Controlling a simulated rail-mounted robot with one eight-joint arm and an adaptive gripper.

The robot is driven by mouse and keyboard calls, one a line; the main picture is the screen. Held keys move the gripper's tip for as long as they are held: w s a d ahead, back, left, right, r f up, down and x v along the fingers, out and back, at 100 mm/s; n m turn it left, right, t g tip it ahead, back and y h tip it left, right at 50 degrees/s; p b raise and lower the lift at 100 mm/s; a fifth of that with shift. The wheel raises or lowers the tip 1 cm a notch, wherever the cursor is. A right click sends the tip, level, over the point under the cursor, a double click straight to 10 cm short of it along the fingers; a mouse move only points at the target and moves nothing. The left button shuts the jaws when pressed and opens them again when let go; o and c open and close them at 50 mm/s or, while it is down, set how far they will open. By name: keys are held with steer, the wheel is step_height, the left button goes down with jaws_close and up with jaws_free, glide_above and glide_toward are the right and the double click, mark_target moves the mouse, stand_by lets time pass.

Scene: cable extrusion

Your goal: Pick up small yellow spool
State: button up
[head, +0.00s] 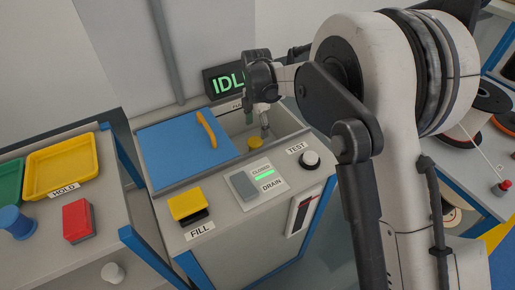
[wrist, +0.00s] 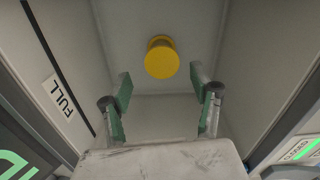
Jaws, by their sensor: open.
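The small yellow spool (wrist: 160,58) stands on the floor of a grey basin in the wrist view, with its round yellow end facing the camera. In the head view the spool (head: 255,145) shows low in the basin, below my gripper. My gripper (wrist: 160,88) is open, with green-padded fingers apart and nothing between them. The spool appears beyond the fingertips, roughly centred between them, and no finger touches it. In the head view my gripper (head: 264,128) reaches down into the basin and is partly hard to make out.
Basin walls (wrist: 235,65) stand close on both sides. A blue panel (head: 165,150) with an orange-yellow bar (head: 207,128) lies left of the basin. In front are a yellow FILL button (head: 187,205), a DRAIN switch (head: 243,185) and a TEST knob (head: 310,159). An IDLE sign (head: 225,85) stands behind.

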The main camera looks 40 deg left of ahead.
mark_target(257, 140)
step_height(257, 140, down, 5)
steer(key=shift+f+b, duration=0.2)
steer(key=shift+b, duration=0.15)
steer(key=shift+s+f+b, duration=0.15)
steer(key=shift+f+b, duration=0.2)
steer(key=shift+f, duration=1)
steer(key=shift+s+f+b, duration=0.15)
steer(key=shift+f+b, duration=0.15)
steer(key=shift+f, duration=1)
steer(key=shift+c, duration=0.2)
steer(key=c, duration=1.3)
steer(key=shift+o, duration=0.2)
steer(key=shift+r, duration=0.1)
